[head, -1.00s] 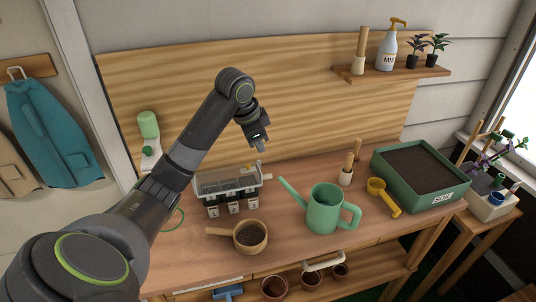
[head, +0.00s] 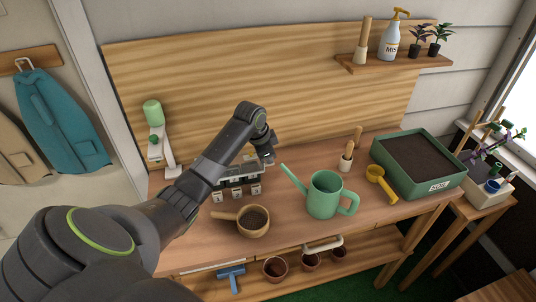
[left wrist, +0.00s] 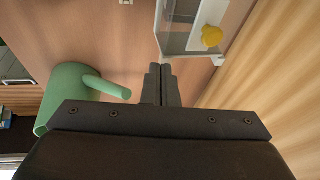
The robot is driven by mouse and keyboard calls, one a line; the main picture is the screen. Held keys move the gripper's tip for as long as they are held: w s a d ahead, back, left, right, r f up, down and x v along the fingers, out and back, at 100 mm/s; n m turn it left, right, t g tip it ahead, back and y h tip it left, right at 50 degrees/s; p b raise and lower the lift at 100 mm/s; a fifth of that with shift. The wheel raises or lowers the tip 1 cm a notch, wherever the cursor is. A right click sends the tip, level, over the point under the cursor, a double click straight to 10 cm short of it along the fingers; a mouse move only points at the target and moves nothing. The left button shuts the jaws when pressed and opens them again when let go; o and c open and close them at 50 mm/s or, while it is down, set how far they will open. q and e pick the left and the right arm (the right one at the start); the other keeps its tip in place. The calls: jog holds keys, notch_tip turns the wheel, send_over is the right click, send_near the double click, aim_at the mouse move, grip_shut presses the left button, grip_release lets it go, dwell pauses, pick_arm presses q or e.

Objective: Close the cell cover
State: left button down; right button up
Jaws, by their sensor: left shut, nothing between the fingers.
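The seed tray (head: 237,182) with its row of white labels stands on the bench, partly hidden behind my left arm. Its clear cover, edged in pale grey, shows at the top of the left wrist view (left wrist: 178,42) with a yellow knob (left wrist: 211,36) on it. In the head view my arm hides most of the cover, so I cannot tell its exact tilt. My left gripper (head: 268,160) is shut and empty at the tray's right end. In the left wrist view its fingertips (left wrist: 160,68) are close to the cover's edge; contact is unclear. My right gripper is out of view.
A green watering can (head: 324,196) stands right of the tray. A wooden scoop of soil (head: 253,221) lies in front of it. A yellow scoop (head: 381,184) and a green soil box (head: 437,187) are farther right. A wooden backboard (head: 300,85) rises behind.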

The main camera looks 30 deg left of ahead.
pick_arm(q)
jog(key=shift+f, duration=0.2)
jog(key=shift+f+t+y+b, duration=0.4)
jog(key=shift+f+t+y, duration=0.1)
jog(key=shift+f, duration=0.25)
